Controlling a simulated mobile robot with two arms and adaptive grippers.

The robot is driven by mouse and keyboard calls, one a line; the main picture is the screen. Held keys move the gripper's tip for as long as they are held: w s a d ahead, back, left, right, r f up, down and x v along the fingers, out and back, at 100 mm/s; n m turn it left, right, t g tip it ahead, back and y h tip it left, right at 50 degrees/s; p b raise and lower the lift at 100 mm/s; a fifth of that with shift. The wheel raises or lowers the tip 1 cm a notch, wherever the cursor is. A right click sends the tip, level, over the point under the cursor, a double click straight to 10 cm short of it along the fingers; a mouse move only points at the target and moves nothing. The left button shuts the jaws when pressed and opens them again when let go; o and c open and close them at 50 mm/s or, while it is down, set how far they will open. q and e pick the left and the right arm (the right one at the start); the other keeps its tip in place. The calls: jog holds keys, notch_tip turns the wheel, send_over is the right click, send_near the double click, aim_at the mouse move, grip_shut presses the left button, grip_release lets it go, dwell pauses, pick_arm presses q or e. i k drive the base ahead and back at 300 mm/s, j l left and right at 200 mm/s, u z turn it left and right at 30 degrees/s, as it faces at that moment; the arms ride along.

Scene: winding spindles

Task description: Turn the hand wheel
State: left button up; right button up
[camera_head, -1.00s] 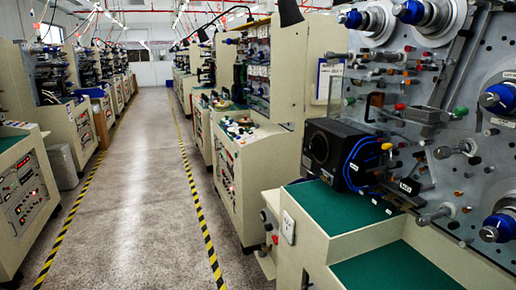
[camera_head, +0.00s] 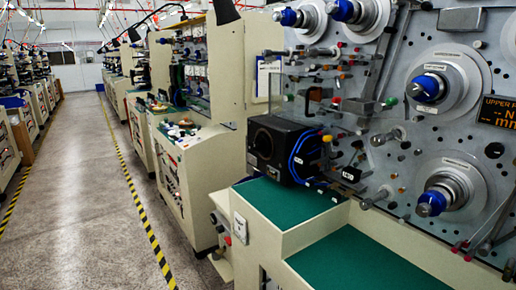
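A winding machine with a grey upright panel (camera_head: 395,105) fills the right of the head view. The panel carries several round discs with blue-tipped spindles, such as one at the middle right (camera_head: 428,88) and one lower down (camera_head: 433,203). A black box (camera_head: 280,150) with a round dark opening or knob on its face stands on the green-topped ledge (camera_head: 290,208). I cannot tell which part is the hand wheel. Neither of my grippers can be made out in this view.
A lower green shelf (camera_head: 355,265) juts out in front of the panel. More machines (camera_head: 185,150) line the aisle on both sides. The grey aisle floor (camera_head: 85,190), edged by yellow-black tape, is clear at the left.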

aim_at(262, 144)
jog(key=i+j, duration=0.6)
jog(key=j, duration=0.25)
jog(key=i+j, duration=0.3)
jog(key=j+z, duration=0.05)
jog(key=j, duration=0.05)
